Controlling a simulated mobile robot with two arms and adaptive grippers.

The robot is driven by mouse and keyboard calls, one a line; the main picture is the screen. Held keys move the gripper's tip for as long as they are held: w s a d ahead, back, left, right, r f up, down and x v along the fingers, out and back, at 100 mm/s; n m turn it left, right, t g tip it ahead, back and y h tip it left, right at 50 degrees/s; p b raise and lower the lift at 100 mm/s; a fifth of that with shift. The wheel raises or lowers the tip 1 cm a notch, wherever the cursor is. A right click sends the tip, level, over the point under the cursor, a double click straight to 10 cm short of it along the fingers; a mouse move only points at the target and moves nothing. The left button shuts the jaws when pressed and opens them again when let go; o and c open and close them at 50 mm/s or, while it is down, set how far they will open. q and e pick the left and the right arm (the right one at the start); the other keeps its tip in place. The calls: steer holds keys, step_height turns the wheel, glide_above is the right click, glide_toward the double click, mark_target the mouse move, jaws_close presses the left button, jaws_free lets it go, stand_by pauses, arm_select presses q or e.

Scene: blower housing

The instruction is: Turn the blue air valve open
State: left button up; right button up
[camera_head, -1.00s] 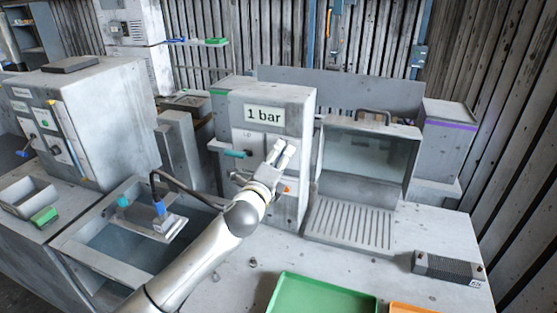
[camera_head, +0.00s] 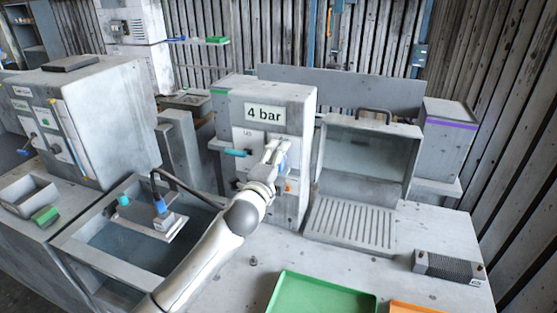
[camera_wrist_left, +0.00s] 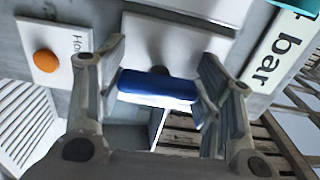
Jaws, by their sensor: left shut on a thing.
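The blue air valve handle (camera_wrist_left: 157,88) shows in the left wrist view as a short blue bar on a round stem, in front of a pale plate. My left gripper (camera_wrist_left: 160,76) is shut on it, with one finger at each end of the bar. My right gripper is not in view.
A teal handle (camera_head: 237,153) sits just left of my gripper on the same cabinet. An orange button (camera_wrist_left: 45,62) is beside the valve. A glass-fronted box (camera_head: 368,150) stands to the right. A green tray (camera_head: 322,296) lies in front.

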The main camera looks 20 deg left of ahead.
arm_select(q)
steer(key=o, duration=1)
steer(key=shift+o, duration=0.2)
steer(key=s, duration=1.2)
steer(key=shift+a, duration=0.25)
